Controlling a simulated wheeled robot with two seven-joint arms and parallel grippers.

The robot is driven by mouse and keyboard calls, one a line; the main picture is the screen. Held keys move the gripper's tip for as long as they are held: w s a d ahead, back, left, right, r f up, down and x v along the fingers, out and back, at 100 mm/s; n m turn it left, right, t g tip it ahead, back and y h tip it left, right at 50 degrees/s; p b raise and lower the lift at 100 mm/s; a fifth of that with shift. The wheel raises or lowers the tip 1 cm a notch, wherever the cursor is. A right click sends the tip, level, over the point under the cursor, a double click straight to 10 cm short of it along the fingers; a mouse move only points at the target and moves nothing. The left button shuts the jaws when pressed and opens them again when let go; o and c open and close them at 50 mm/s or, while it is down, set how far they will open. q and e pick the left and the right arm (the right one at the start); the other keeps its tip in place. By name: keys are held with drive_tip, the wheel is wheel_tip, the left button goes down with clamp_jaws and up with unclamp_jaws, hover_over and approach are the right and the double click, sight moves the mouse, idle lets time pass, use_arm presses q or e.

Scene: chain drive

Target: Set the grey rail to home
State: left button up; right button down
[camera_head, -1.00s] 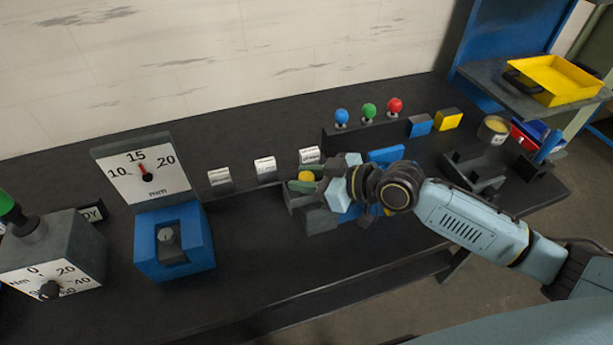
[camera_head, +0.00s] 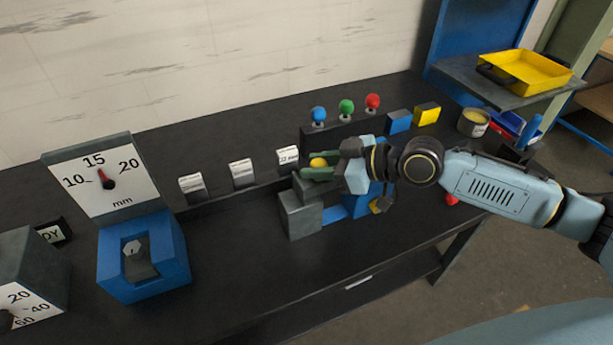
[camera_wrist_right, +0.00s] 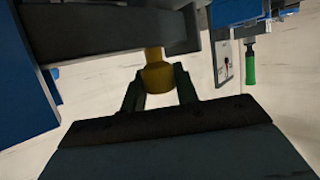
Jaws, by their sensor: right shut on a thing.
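A grey rail (camera_head: 307,188) lies on a grey and blue fixture on the black bench in the head view, partly hidden by my right gripper. A yellow knob (camera_head: 318,162) stands on it. My right gripper (camera_head: 320,172) is shut on this knob, its green fingers on either side. The right wrist view shows the yellow knob (camera_wrist_right: 158,72) between the fingers, attached to a dark grey bar (camera_wrist_right: 115,35). A grey block (camera_head: 301,217) is at the fixture's front left. My left gripper is not in view.
White label stands (camera_head: 241,173) are left of the fixture. A blue gauge stand (camera_head: 145,265) is further left. Blue, green and red knobs (camera_head: 346,107) stand behind the gripper. A yellow tray (camera_head: 525,72) is at the upper right. The bench front is clear.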

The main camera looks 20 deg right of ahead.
drive_tip(key=shift+w+d, duration=0.1)
drive_tip(key=shift+d, duration=0.1)
drive_tip(key=c, duration=1.1)
unclamp_jaws()
drive_tip(key=shift+d, duration=0.15)
drive_tip(key=shift+o, duration=0.2)
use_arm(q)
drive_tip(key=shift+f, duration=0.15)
